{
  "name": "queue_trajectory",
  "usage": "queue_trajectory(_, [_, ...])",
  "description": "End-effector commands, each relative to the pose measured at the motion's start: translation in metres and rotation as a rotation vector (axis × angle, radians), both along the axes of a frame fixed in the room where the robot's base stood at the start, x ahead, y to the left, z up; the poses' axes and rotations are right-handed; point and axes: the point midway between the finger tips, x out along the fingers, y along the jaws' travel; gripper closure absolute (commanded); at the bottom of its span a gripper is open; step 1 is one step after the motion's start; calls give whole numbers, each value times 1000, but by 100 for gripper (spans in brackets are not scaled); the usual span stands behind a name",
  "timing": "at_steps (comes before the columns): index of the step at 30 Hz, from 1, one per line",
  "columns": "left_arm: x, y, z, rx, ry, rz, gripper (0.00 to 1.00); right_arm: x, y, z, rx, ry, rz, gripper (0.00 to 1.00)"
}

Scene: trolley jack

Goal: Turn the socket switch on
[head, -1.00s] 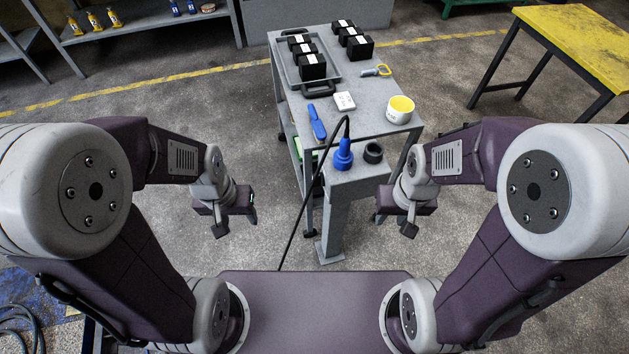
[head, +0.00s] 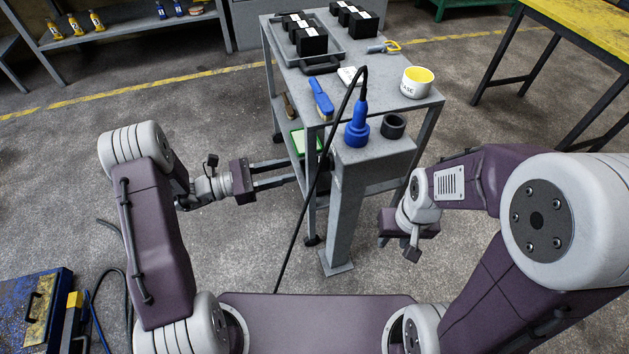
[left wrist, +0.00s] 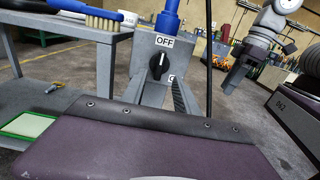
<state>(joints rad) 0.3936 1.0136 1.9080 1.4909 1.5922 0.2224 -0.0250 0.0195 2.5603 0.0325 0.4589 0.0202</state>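The socket switch is a black rotary knob (left wrist: 157,66) on the grey post's face in the left wrist view. A white OFF label (left wrist: 164,41) is above it, and its pointer seems to face that label. A second label (left wrist: 172,78) at lower right is partly hidden by a dark finger. The blue plug (head: 357,128) stands upright on the post top (head: 375,155), with a black cable. My left gripper (head: 298,173) is open and empty, left of the post, its two fingers apart and short of the knob. My right gripper (head: 411,252) hangs right of the post; its opening is unclear.
Behind the post is a grey trolley (head: 420,108) with a blue brush (head: 320,98), a white-yellow tub (head: 417,84) and black boxes. A black ring (head: 393,126) lies beside the plug. The cable (head: 310,195) hangs down left of the post.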

Motion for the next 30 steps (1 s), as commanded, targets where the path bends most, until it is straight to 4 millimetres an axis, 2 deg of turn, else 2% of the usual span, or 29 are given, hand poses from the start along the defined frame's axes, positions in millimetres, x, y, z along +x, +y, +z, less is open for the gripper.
queue_trajectory(4, [1, 3, 0, 2, -2, 6, 64, 0, 0, 0, 0, -1, 0, 64])
queue_trajectory(7, [2, -5, 0, 3, -2, 3, 64, 0, 0, -2, 0, -1, 0, 64])
queue_trajectory(15, [19, -58, -1, 4, -4, -1, 64, 0, 0, -12, 0, -1, 0, 64])
queue_trajectory(19, [25, -76, -1, 5, -3, 1, 64, 0, 0, -15, 0, -1, 0, 64])
queue_trajectory(22, [27, -83, 0, 4, -2, 1, 64, 0, 0, -15, 0, -1, 0, 64])
queue_trajectory(29, [28, -84, 1, 4, -2, 4, 64, 0, 0, -15, 0, -1, 0, 64])
queue_trajectory(30, [28, -84, 1, 4, -2, 4, 66, 0, 0, -15, 0, -1, 0, 64])
